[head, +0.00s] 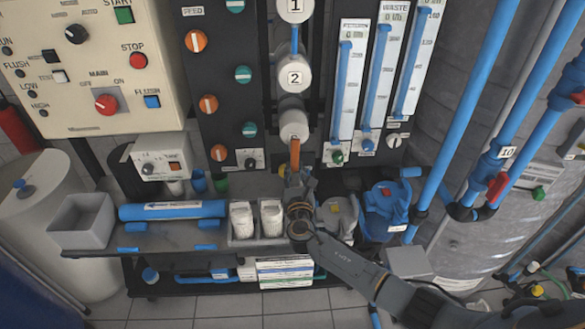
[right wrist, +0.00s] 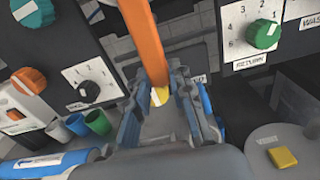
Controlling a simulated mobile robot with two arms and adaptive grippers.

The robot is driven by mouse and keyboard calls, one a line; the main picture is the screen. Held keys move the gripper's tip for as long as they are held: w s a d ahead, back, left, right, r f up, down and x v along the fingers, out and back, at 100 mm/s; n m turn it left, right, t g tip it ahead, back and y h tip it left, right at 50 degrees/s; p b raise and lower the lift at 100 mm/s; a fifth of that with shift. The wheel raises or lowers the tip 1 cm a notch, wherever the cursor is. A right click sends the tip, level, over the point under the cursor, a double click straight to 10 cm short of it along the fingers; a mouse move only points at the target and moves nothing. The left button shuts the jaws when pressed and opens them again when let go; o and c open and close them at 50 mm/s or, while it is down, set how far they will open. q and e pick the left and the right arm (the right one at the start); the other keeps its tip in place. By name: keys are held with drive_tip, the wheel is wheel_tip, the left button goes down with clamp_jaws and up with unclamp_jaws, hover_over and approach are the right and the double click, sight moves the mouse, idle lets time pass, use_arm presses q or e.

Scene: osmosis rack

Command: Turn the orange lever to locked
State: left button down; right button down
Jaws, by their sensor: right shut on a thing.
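The orange lever (head: 294,153) hangs below the lowest white cylinder in the middle of the rack in the head view. In the right wrist view the orange lever (right wrist: 146,45) runs down from the top edge to between my fingers. My right gripper (head: 293,174) is shut on the lever's lower end. In the right wrist view its fingers (right wrist: 157,92) stand on both sides of the lever, with a small yellow piece between them. No locked mark can be made out. My left gripper is not in view.
White cylinders (head: 295,75) stack above the lever. A dark panel with orange and teal knobs (head: 208,104) is on the left, flow meters (head: 345,95) on the right. A shelf below holds a blue cylinder (head: 172,210), white cartridges (head: 242,222) and a grey bin (head: 82,222).

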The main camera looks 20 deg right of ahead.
drive_tip(key=shift+s+d+f, duration=0.1)
drive_tip(key=shift+f, duration=0.05)
idle(0.4)
drive_tip(key=c, duration=1.4)
unclamp_jaws()
drive_tip(key=shift+c, duration=0.2)
drive_tip(key=v, duration=1.2)
